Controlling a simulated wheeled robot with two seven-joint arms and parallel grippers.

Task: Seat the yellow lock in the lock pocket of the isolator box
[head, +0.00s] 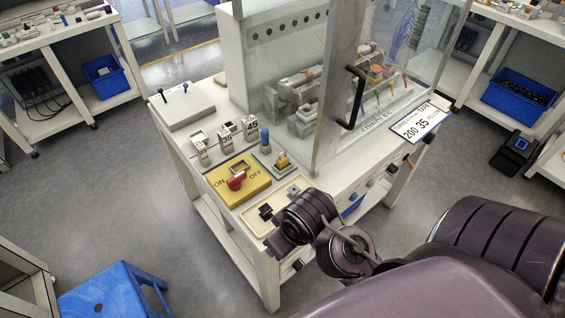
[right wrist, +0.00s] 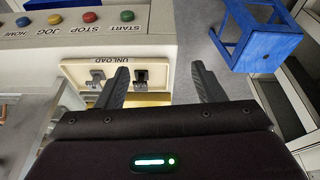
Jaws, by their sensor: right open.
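The yellow isolator box (head: 238,180), marked ON and OFF, lies on the cabinet top with a red handle (head: 237,181). A small framed opening (head: 240,166) near its back edge looks like the lock pocket. A small yellow piece (head: 283,159), probably the yellow lock, stands on a pale base right of the box. My right gripper (right wrist: 160,68) is open and empty over the UNLOAD tray (right wrist: 73,71); a strip of yellow (right wrist: 150,99) shows between its fingers. In the head view its fingers are hidden behind my wrist. My left gripper is not in view.
Several numbered blocks (head: 226,134) and a blue-topped post (head: 265,139) stand behind the box. A clear guard with a black handle (head: 352,97) rises at the right. A blue stool (head: 103,291) stands on the floor.

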